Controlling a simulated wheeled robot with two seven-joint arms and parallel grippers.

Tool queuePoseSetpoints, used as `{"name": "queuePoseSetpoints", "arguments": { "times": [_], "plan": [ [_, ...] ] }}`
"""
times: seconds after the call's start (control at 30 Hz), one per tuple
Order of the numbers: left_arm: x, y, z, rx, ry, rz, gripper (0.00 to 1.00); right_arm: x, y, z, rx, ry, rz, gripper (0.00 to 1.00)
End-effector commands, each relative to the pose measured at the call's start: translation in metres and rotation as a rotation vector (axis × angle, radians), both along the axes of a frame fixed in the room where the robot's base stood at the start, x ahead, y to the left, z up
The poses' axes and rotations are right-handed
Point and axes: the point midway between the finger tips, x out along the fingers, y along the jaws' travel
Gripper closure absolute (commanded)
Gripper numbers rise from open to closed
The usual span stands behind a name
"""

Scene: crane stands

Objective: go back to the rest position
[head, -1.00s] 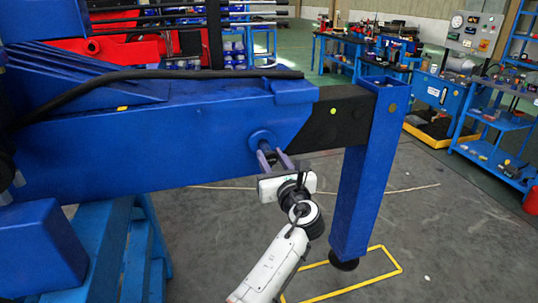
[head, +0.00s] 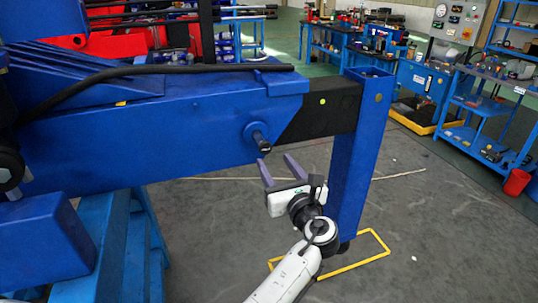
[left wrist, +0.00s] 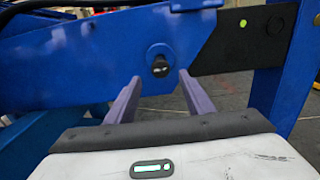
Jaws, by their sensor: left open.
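My left gripper (head: 277,171) is open and empty in the head view, below and to the right of a dark pin (head: 260,140) in a round blue boss on the blue crane beam (head: 150,140). Its two purple fingers also show in the left wrist view (left wrist: 158,98), pointing at the beam, with the pin (left wrist: 160,67) beyond and between them. The fingers are apart from the pin. My right gripper is not in view.
A blue stand leg (head: 360,150) hangs from the black beam end (head: 325,108), close to the right of my left gripper. A yellow floor outline (head: 350,265) lies below. Blue workbenches (head: 480,110) and a red bucket (head: 516,181) stand behind. The grey floor between is clear.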

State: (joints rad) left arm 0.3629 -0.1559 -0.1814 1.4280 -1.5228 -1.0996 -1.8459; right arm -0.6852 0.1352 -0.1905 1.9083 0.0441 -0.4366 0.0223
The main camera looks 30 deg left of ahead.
Motion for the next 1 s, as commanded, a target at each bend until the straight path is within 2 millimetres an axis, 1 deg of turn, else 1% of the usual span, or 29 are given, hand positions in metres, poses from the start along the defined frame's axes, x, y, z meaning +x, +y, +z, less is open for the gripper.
{"name": "queuePoseSetpoints", "arguments": {
  "times": [0.1, 0.2, 0.67, 0.73, 0.77, 0.87, 0.9, 0.97, 1.0],
  "plan": [
    [-0.004, -0.008, 0.001, 0.001, 0.001, 0.002, 0.52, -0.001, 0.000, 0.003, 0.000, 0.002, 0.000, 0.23],
    [-0.005, -0.010, 0.000, 0.001, 0.001, 0.003, 0.52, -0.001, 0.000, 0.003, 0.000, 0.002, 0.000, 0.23],
    [-0.005, -0.010, 0.000, 0.000, 0.000, 0.004, 0.52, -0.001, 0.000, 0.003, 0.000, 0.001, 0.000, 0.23],
    [-0.006, -0.007, -0.003, -0.018, -0.008, 0.007, 0.52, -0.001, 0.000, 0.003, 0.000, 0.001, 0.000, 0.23],
    [-0.006, -0.003, -0.006, -0.041, -0.018, 0.010, 0.52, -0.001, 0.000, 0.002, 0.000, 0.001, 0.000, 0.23],
    [-0.012, 0.017, -0.026, -0.187, -0.083, 0.033, 0.52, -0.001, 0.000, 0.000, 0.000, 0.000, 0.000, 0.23],
    [-0.015, 0.027, -0.037, -0.274, -0.125, 0.049, 0.52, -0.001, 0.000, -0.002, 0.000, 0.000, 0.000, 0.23],
    [-0.020, 0.042, -0.057, -0.427, -0.200, 0.073, 0.52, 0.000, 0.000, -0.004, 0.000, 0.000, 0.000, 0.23],
    [-0.025, 0.050, -0.073, -0.538, -0.252, 0.089, 0.52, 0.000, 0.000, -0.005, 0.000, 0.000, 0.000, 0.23]
  ]
}}
